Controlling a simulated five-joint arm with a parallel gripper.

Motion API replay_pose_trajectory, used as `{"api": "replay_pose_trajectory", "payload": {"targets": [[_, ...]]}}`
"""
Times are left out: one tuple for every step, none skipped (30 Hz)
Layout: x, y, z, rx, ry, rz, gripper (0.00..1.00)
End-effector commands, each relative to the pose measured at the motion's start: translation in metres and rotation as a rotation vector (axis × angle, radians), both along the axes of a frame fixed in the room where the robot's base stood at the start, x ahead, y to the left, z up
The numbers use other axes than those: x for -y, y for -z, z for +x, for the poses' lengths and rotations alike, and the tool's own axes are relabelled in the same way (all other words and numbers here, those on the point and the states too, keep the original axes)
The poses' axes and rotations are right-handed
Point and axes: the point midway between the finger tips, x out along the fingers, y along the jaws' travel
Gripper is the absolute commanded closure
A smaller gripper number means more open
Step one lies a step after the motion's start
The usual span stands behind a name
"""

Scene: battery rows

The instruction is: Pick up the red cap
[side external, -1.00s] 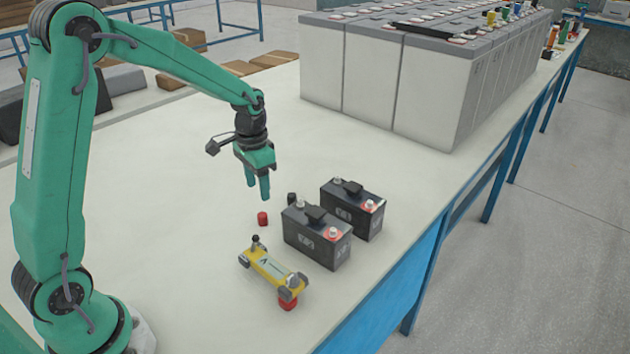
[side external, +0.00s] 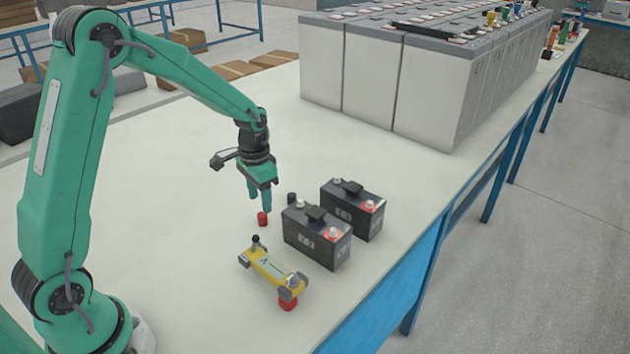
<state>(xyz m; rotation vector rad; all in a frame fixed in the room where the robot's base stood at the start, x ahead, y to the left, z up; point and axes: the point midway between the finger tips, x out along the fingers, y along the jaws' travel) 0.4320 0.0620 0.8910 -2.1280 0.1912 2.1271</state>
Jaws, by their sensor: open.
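The red cap (side external: 263,219) stands on the white table, left of the nearer black battery. My gripper (side external: 260,205) points down right above it, with its green fingertips at about the height of the cap's top. The gripper is open. Whether the fingers touch the cap, I cannot tell. A second red cap-like piece (side external: 288,304) sits at the near end of the yellow tool, partly hidden under it.
Two black batteries (side external: 317,237) (side external: 352,209) stand close on the right. A small black cap (side external: 291,198) is beside them. The yellow tool (side external: 273,270) lies in front. Large grey battery cells (side external: 360,85) fill the back. The table left is clear.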

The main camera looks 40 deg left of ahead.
Motion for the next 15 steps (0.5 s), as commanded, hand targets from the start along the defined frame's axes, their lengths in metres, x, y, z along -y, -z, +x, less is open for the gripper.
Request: {"api": "replay_pose_trajectory", "payload": {"targets": [[0.0, 0.006, 0.0, -0.003, 0.0, 0.0, 0.52], [0.0, 0.009, -0.001, -0.004, 0.0, 0.0, 0.52], [0.001, 0.014, -0.001, -0.004, 0.0, 0.0, 0.52], [0.001, 0.017, 0.0, -0.003, 0.0, 0.0, 0.52], [0.001, 0.021, 0.0, -0.003, 0.0, 0.0, 0.52], [0.001, 0.026, 0.0, -0.004, 0.0, 0.0, 0.52], [0.001, 0.029, 0.0, -0.003, 0.0, 0.0, 0.52], [0.001, 0.032, 0.0, -0.003, 0.0, 0.0, 0.52], [0.001, 0.036, 0.0, -0.003, 0.0, 0.0, 0.52], [0.001, 0.038, 0.0, -0.003, 0.0, 0.0, 0.52], [0.001, 0.04, 0.0, -0.002, 0.0, -0.001, 0.52], [0.001, 0.042, 0.0, -0.001, 0.0, 0.0, 0.52], [0.001, 0.043, 0.0, -0.001, 0.0, 0.0, 0.52], [0.001, 0.044, 0.0, -0.001, 0.0, 0.0, 0.52], [0.001, 0.044, 0.0, -0.001, 0.0, 0.0, 0.52]]}}
